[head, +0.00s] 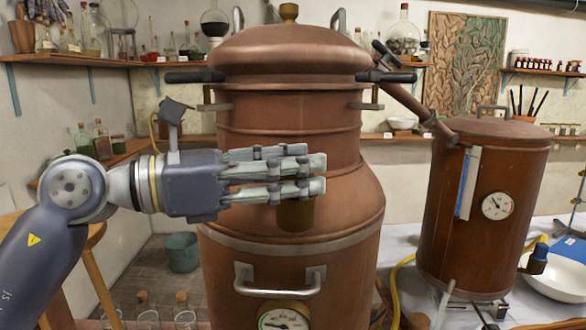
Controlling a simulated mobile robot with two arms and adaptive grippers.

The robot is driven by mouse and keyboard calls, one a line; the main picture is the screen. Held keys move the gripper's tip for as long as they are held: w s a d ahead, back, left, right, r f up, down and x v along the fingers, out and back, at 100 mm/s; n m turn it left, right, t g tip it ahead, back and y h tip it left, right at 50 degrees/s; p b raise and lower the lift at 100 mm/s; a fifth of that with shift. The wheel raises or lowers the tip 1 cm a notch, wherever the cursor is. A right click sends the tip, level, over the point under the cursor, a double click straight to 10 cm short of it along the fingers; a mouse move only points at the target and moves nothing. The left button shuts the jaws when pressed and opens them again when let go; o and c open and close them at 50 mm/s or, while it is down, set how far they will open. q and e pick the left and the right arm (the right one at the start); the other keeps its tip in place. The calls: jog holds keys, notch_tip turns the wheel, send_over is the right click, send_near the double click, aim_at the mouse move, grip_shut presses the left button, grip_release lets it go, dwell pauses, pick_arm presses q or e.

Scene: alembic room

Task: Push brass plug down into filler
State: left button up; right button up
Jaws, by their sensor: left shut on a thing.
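My left gripper (322,174) reaches in from the left, in front of the big copper still (300,125). Its fingers are shut on the brass plug, which is mostly hidden by them. A dull brass cylinder (296,216) shows just below the fingers, upright against the still's shoulder. I cannot tell whether this is the plug's lower part or the filler, and the seat of the plug is hidden. My right gripper is not in view.
A brass knob (289,12) tops the still's lid. Black clamp handles (194,77) stick out beside it. A copper pipe (405,98) runs to a smaller copper vessel (485,205) on the right. Stoppered glass bottles (146,308) stand low in front; a teal bucket (182,252) is on the floor.

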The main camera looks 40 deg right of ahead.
pick_arm(q)
jog(key=shift+f, duration=0.2)
dwell(0.5)
jog(key=o, duration=1.2)
